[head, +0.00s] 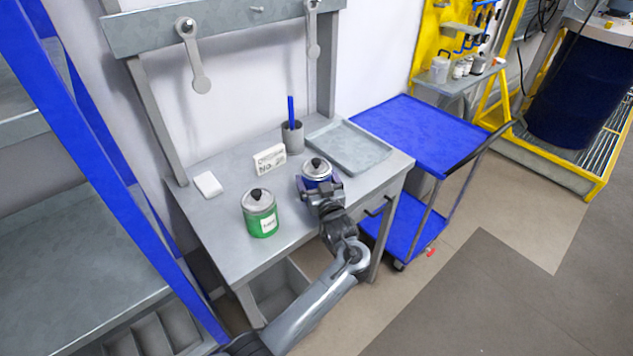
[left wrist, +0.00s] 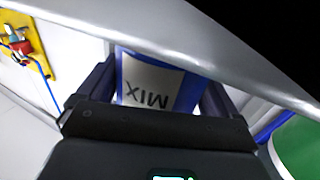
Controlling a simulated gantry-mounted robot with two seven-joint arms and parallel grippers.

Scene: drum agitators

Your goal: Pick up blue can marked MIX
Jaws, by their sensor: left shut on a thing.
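The blue can (head: 317,169) with a silver lid and black knob is at the grey workbench (head: 222,243), right of the green can. My left gripper (head: 320,184) is shut on it from the front. In the left wrist view the blue can (left wrist: 158,82) sits between the two fingers (left wrist: 155,95), its white label reading MIX. The gripper hides the can's lower part in the head view, so I cannot tell whether it touches the bench. My right gripper is not in view.
A green can (head: 261,214) stands close left of the blue can. A sign (head: 269,159), a pen cup (head: 292,138) and a grey tray (head: 348,146) are behind. A blue cart (head: 422,133) stands right of the bench. Bare bench top lies left of the green can.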

